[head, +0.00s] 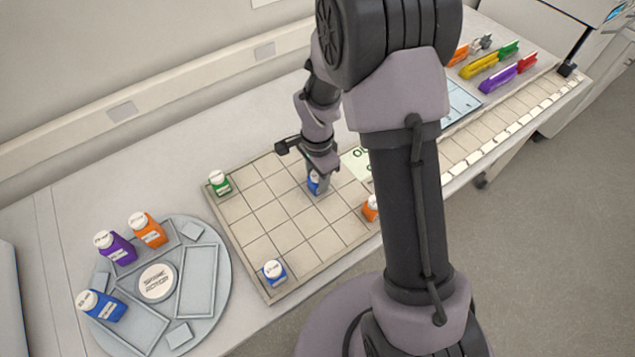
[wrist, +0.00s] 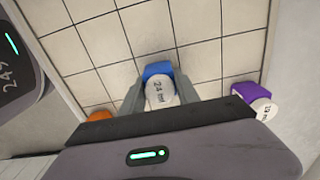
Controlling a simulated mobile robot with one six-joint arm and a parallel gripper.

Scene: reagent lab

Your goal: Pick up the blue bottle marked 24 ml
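In the head view the same blue bottle (head: 313,184) is partly covered by my gripper (head: 322,172) and appears to be on the board.
The gridded board (head: 238,222) also holds a green bottle (head: 220,184), another blue bottle (head: 274,274) and an orange bottle (head: 370,208). A purple bottle (wrist: 252,92) stands to the right in the wrist view. A round grey tray (head: 218,245) with several bottles is at left.

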